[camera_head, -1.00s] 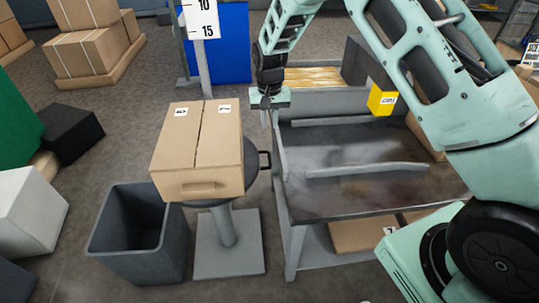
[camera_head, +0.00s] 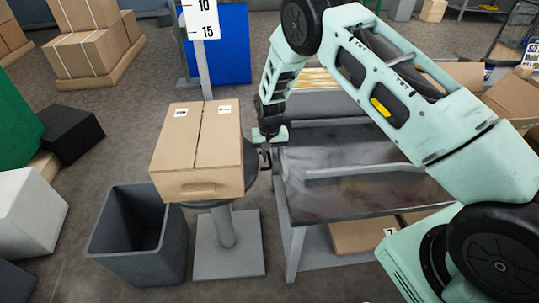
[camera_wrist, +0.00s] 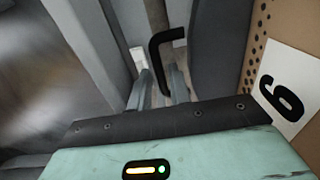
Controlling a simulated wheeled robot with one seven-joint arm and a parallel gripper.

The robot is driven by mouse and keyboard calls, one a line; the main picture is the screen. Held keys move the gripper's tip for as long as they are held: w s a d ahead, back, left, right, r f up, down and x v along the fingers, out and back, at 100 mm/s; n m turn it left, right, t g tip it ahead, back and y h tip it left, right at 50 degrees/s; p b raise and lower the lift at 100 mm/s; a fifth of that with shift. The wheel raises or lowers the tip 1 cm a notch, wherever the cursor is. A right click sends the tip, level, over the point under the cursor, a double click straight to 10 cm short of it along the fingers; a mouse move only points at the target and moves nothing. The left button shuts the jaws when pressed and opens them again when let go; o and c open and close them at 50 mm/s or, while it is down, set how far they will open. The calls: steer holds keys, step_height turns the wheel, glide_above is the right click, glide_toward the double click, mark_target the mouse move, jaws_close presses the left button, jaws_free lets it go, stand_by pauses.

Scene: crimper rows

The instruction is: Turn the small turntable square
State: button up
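The small turntable (camera_head: 251,165) is a dark round plate on a grey pedestal. A closed cardboard box (camera_head: 195,150) rests on it and covers most of the plate. My gripper (camera_head: 266,160) points down at the handle, just right of the box, and hides most of the handle in the head view. In the wrist view my gripper (camera_wrist: 160,85) has its two fingers apart with the handle's black bar between them. Contact with the fingers cannot be made out.
A grey metal workbench (camera_head: 345,195) stands close on the right of the turntable. A dark open bin (camera_head: 140,235) stands front left of the pedestal. A post with a number sign (camera_head: 201,20) rises behind.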

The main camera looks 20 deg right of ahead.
jaws_close()
steer(key=shift+s+r, duration=0.1)
steer(key=shift+s, duration=0.05)
